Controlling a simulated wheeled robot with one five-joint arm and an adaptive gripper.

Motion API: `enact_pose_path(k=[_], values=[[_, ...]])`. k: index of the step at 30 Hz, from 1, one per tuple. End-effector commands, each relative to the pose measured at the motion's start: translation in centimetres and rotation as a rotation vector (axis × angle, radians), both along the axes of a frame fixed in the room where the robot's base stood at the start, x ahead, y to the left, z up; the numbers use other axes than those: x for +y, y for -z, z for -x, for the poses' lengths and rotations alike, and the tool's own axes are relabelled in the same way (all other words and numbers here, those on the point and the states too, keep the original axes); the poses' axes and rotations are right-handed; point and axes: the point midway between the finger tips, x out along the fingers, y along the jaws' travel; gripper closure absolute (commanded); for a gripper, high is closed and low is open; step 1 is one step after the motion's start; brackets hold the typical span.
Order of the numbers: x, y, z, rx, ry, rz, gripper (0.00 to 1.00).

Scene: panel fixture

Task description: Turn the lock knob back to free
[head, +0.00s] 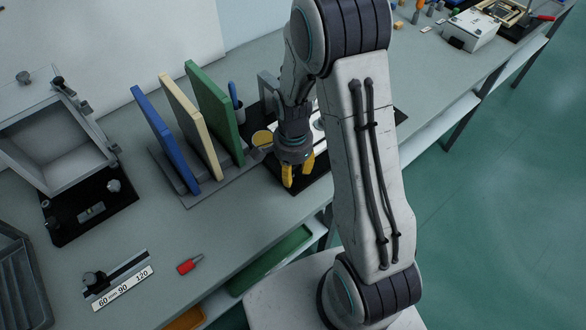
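A black knob (94,280) sits on a slide with a scale (122,287) marked 60, 90 and 120 at the front left, well away from my gripper. I cannot tell whether this is the lock knob, or which way it is turned.
Blue (165,140), cream (192,125) and green (214,113) boards stand in a rack left of my gripper. A grey box fixture (55,135) stands far left. The bench between is mostly clear.

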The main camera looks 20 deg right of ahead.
Motion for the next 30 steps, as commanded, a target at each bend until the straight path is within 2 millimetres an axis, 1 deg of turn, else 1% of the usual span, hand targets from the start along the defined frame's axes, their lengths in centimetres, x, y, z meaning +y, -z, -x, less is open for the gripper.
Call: enact_pose_path(k=[1,12,13,23,30], values=[[0.0,-0.02,0.0,0.0,0.0,0.0,0.66],[0.0,-0.03,-0.01,0.0,0.0,0.0,0.99],[0.0,-0.03,-0.01,0.0,0.0,0.0,1.0],[-0.01,0.0,-0.01,0.0,-0.006,0.0,1.0],[-0.04,0.1,-0.03,-0.001,-0.086,0.0,1.0]])
